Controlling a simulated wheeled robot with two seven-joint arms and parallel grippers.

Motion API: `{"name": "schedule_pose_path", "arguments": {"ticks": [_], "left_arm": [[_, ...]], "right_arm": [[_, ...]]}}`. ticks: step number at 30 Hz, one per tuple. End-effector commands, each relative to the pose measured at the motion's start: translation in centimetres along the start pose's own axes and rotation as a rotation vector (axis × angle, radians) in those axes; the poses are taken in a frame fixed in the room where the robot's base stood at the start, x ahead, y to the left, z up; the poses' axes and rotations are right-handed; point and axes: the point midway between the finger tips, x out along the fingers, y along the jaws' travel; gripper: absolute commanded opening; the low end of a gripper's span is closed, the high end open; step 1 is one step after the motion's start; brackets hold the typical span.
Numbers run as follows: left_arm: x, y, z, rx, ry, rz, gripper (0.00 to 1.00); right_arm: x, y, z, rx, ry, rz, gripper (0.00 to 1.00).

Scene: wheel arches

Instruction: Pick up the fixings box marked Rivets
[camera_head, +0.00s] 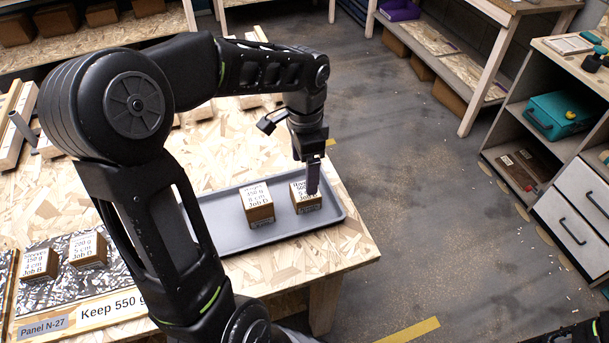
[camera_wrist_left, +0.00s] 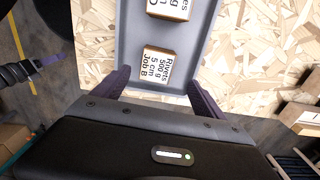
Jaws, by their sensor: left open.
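The Rivets box (camera_wrist_left: 157,66) is a small brown cube whose white top reads Rivets, 500 g, 5 cm, Job B. In the head view the Rivets box (camera_head: 304,198) stands at the right end of the grey tray (camera_head: 285,227). My left gripper (camera_head: 312,178) is right over it, and a finger hides part of its top. In the left wrist view my left gripper (camera_wrist_left: 158,84) is open, with a finger towards each side of the box and gaps between. A dark arm end with a purplish tip (camera_wrist_left: 50,60), seemingly my right gripper, shows at the left of that view.
Two boxes (camera_head: 88,250) (camera_head: 39,264) stand on a speckled panel by the Keep 550 g label (camera_head: 112,306). The tray lies near the table's right edge.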

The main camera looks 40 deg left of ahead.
Motion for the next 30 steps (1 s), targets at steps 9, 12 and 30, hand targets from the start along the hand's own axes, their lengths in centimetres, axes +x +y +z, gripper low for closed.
{"name": "schedule_pose_path", "arguments": {"ticks": [9,12,30], "left_arm": [[0.1,0.0,0.0,0.000,0.000,0.000,0.82],[0.8,0.0,0.0,0.000,-0.001,0.001,0.82],[3.4,0.1,0.0,0.000,-0.002,0.002,0.82]], "right_arm": [[0.0,0.1,0.1,0.001,-0.001,0.001,0.36],[0.0,0.1,0.1,0.001,-0.001,0.001,0.36],[-0.2,0.0,0.0,0.001,-0.001,0.000,0.36]]}}
